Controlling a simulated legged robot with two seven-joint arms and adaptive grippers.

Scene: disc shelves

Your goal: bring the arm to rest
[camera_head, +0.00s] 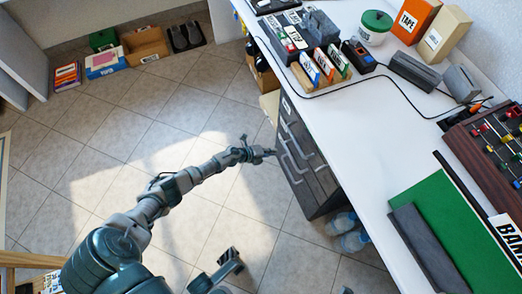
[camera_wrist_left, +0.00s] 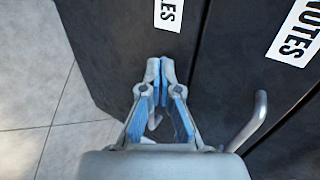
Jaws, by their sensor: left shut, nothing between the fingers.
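My left arm reaches from the bottom left over the tiled floor in the head view. Its gripper (camera_head: 262,153) is beside the front of a dark drawer cabinet (camera_head: 312,180), close to its metal handles. In the left wrist view the left gripper (camera_wrist_left: 160,68) is shut with its fingertips together and nothing between them. Behind the fingers are the dark drawer fronts (camera_wrist_left: 110,50), with white labels, one reading "NOTES" (camera_wrist_left: 298,28). A metal handle (camera_wrist_left: 250,122) is just right of the fingers. I cannot tell whether the gripper touches the cabinet.
A white desk (camera_head: 370,130) above the cabinet holds a green mat (camera_head: 455,235), boxes and a cable. Clear bottles (camera_head: 350,235) stand on the floor by the cabinet. Boxes and books (camera_head: 66,76) line the back wall. The tiled floor (camera_head: 120,140) left of the cabinet is mostly clear.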

